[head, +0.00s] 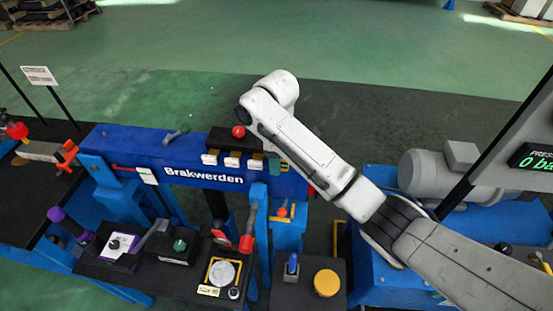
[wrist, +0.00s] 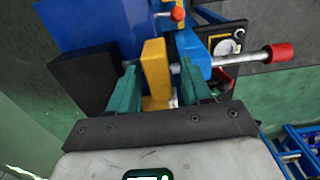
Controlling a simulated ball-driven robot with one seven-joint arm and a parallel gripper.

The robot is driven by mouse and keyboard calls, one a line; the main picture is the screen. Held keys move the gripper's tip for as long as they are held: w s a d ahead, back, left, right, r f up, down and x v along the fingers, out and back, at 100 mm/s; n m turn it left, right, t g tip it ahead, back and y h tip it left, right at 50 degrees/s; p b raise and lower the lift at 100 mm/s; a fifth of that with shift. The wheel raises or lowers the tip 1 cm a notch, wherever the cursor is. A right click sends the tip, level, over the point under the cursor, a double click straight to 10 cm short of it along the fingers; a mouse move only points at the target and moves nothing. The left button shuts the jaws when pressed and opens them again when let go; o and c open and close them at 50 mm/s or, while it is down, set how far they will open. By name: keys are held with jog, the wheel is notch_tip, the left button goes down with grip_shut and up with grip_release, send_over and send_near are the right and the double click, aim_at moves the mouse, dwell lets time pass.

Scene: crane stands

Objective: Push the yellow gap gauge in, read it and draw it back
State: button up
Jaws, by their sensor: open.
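The yellow gap gauge (wrist: 154,62) shows in the wrist view as an upright yellow block, with a lower yellow part running down between my fingers. My gripper (wrist: 158,72) is open, with one green finger on each side of the gauge. A gap seems to show on the left; I cannot tell whether the right finger touches. In the head view my arm covers most of this place, and only a bit of green finger (head: 275,165) seems to show at the blue beam. The gauge's inner end is hidden.
In the wrist view a black block (wrist: 82,80) stands left of the gauge, and a red-tipped rod (wrist: 281,53) sticks out right. A yellow disc (head: 327,283) and levers stand in front.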

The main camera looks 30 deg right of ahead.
grip_shut()
dwell(0.5)
